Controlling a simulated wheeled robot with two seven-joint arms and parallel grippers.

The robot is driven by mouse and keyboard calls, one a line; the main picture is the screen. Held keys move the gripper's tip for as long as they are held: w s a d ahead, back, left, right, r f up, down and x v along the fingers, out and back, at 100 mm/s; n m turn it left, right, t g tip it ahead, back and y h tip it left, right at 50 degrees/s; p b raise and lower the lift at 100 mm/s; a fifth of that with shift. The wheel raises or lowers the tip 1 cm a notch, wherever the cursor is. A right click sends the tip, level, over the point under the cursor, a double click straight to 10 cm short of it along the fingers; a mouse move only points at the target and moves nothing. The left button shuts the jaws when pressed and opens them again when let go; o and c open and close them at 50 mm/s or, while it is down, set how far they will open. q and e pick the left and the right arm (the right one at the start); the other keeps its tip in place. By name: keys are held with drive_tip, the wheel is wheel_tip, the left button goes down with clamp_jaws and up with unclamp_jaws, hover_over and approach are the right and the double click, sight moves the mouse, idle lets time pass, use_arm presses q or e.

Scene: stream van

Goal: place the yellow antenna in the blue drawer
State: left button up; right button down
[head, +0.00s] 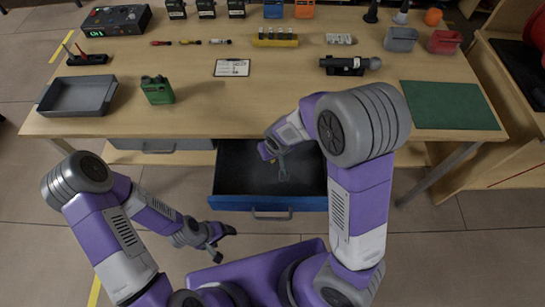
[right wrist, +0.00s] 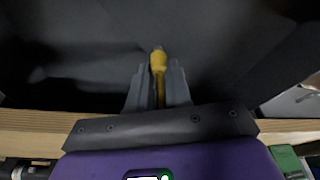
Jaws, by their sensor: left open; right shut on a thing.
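The blue drawer (head: 235,202) stands pulled open under the table's front edge, and its dark inside shows. My right gripper (head: 283,174) points down into the drawer. In the right wrist view the right gripper (right wrist: 158,88) is shut on the yellow antenna (right wrist: 158,60), whose tip stands out beyond the fingers against a dark surface. Whether the antenna touches the drawer floor I cannot tell.
A grey drawer (head: 160,157) is left of the blue one. The table's front middle is clear.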

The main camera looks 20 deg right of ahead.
drive_tip(key=shift+f, duration=0.5)
drive_tip(key=shift+f, duration=0.2)
drive_tip(key=c, duration=1.1)
unclamp_jaws()
drive_tip(key=shift+r, duration=0.1)
drive_tip(key=shift+o, duration=0.2)
drive_tip(key=shift+r, duration=0.1)
drive_tip(key=p+v, duration=0.4)
drive_tip(key=v, duration=0.8)
drive_tip(key=shift+p, duration=0.4)
